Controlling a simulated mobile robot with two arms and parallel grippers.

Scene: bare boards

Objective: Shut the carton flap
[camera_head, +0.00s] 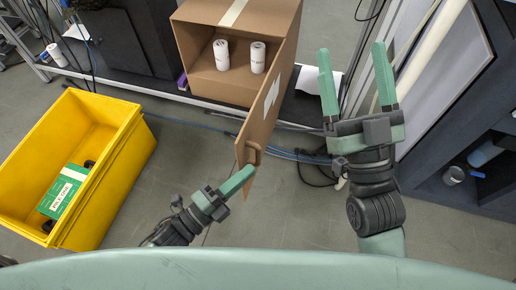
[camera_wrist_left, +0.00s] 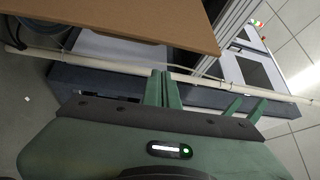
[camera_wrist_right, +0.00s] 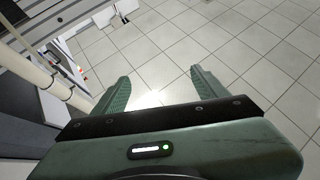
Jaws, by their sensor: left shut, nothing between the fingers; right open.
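The brown carton (camera_head: 243,88) stands on a low dark shelf at the top middle of the head view, its front open and two white cylinders (camera_head: 221,55) inside. The flap shows as a brown panel (camera_wrist_left: 120,20) in the left wrist view. My right gripper (camera_head: 355,77) is open and empty, to the right of the carton.
A yellow crate (camera_head: 110,175) with a green-and-white box (camera_head: 64,190) stands on the floor at left. Cables (camera_head: 300,156) lie on the floor below the shelf. A dark shelf unit (camera_head: 440,130) stands at right. The floor between crate and flap is clear.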

